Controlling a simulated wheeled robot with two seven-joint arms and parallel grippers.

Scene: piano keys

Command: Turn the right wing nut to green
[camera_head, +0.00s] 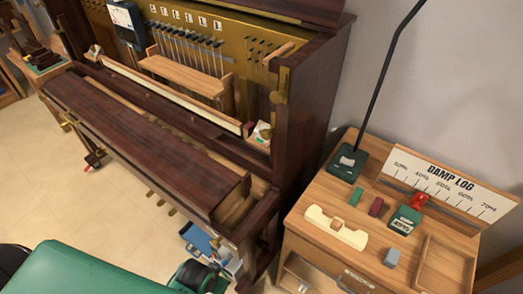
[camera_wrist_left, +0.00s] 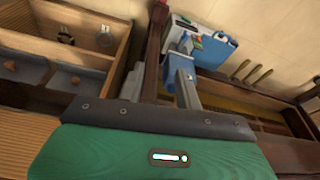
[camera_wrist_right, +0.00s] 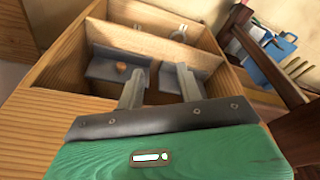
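A small brass fitting (camera_head: 280,86) is on the right inner side of the open piano in the head view. It may be the right wing nut, but it is too small to tell. A small block with red, green and white parts (camera_head: 260,132) sits below it at the right end of the key rail. My left gripper (camera_wrist_left: 160,82) is open and empty in the left wrist view. My right gripper (camera_wrist_right: 161,78) is open and empty in the right wrist view, in front of an open wooden drawer.
The piano (camera_head: 130,120) stands left of a wooden cabinet (camera_head: 330,190) with a lamp base (camera_head: 347,162), small blocks, a cream holder (camera_head: 336,227) and a damp log board (camera_head: 450,190). A blue toolbox (camera_wrist_left: 205,45) is on the floor. Floor at left is clear.

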